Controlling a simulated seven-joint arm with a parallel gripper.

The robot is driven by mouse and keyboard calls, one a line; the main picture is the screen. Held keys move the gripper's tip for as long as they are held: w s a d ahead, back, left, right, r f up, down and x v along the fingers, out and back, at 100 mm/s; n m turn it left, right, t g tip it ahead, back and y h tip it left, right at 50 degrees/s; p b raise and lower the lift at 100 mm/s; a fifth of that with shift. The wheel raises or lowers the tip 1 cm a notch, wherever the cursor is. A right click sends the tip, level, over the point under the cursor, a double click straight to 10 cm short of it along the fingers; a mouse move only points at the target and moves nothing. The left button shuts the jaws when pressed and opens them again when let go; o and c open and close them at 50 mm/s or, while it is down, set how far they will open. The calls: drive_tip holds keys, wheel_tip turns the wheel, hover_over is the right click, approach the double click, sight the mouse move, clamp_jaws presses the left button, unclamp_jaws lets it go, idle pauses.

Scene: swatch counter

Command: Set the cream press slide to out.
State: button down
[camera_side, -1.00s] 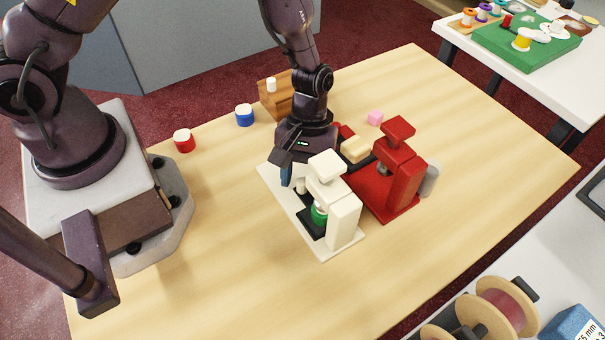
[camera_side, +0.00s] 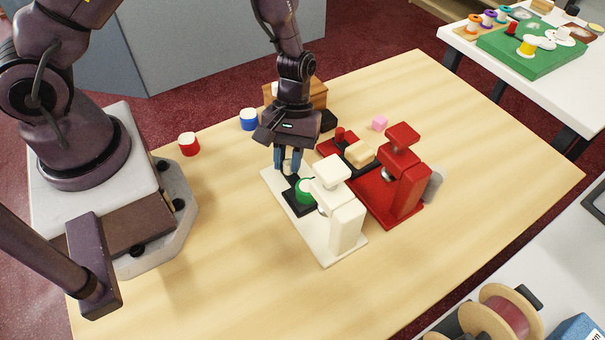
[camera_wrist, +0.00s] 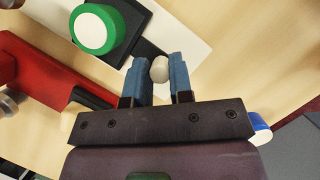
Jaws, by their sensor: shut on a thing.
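The cream press (camera_side: 347,220) stands on the wooden table, its head and column towards the front. Its black slide (camera_side: 296,203) shows on the cream base, pulled clear of the press head towards my arm's side. A green spool with a white top (camera_side: 304,191) sits on the slide; it also shows in the wrist view (camera_wrist: 94,29). My gripper (camera_side: 288,168) is low over the back end of the base. In the wrist view its blue fingers (camera_wrist: 155,73) are shut on the slide's cream knob (camera_wrist: 160,68).
A red press (camera_side: 403,180) with a tan block on its slide stands close on the right. The table's front left is clear.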

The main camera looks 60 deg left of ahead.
drive_tip(key=shift+a, duration=1.25)
drive_tip(key=c, duration=1)
unclamp_jaws()
drive_tip(key=shift+w+r, duration=0.1)
drive_tip(key=shift+r, duration=0.05)
drive_tip(key=v, duration=1.2)
drive_tip(key=shift+r, duration=0.3)
